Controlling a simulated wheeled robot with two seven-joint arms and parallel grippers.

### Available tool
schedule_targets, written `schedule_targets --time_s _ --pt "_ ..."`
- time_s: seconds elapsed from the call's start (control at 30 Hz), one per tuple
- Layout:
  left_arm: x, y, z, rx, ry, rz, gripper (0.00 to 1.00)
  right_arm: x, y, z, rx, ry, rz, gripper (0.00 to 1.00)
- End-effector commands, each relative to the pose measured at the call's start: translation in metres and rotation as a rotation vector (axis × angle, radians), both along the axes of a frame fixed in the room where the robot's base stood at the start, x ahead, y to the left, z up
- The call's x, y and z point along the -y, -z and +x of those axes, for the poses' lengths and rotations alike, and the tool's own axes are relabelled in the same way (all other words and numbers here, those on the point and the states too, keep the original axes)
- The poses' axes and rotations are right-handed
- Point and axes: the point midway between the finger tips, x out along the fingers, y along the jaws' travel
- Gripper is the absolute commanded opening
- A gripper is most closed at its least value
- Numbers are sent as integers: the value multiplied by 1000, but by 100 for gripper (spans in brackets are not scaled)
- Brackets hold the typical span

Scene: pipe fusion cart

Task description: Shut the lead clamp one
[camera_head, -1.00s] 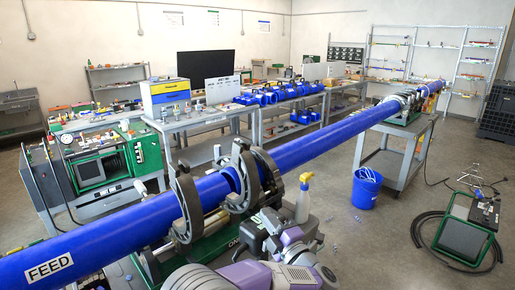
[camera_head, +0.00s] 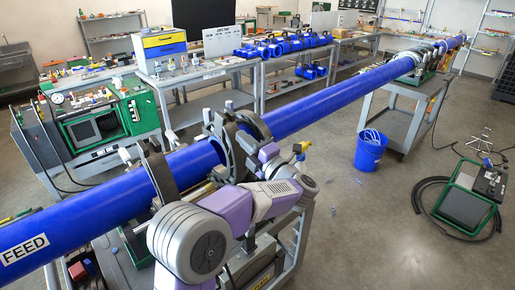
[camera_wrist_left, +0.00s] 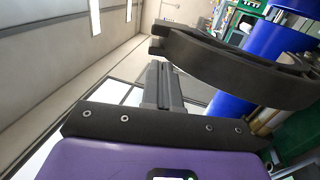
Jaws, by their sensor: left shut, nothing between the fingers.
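A long blue pipe (camera_head: 110,205) marked FEED lies in a row of dark ring clamps on the cart. One dark clamp (camera_head: 160,172) is around the pipe at the left; two more clamps (camera_head: 222,140) (camera_head: 256,126) stand close together near the pipe joint. I cannot tell which is lead clamp one. My left gripper (camera_head: 264,151) is beside the right-hand clamps, partly hidden by its own arm. In the left wrist view its fingers (camera_wrist_left: 160,84) are shut and empty. A curved dark clamp half (camera_wrist_left: 235,68) stands out from the pipe (camera_wrist_left: 268,52), just beside the fingers, with an apparent gap.
A spray bottle's yellow top (camera_head: 301,147) shows just behind my arm. A blue bucket (camera_head: 370,152) stands on the floor to the right, near a grey cart (camera_head: 402,118). A green-framed unit (camera_head: 468,203) and black hose lie further right. Open floor lies between.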

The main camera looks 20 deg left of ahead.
Motion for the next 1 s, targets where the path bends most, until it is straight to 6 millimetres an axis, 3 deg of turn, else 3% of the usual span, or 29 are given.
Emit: schedule_targets --time_s 0.1,0.33,0.8,1.0 --pt "-21 -7 8 0 -2 0 0 0 -5 0 0 0 0 43" --pt "-43 -12 18 0 1 0 0 0 -9 0 0 0 0 43" --pt "-47 -13 20 -1 2 -2 0 0 -9 0 0 0 0 43" --pt "-49 -20 25 -11 10 -29 0 0 -20 0 0 0 0 43"
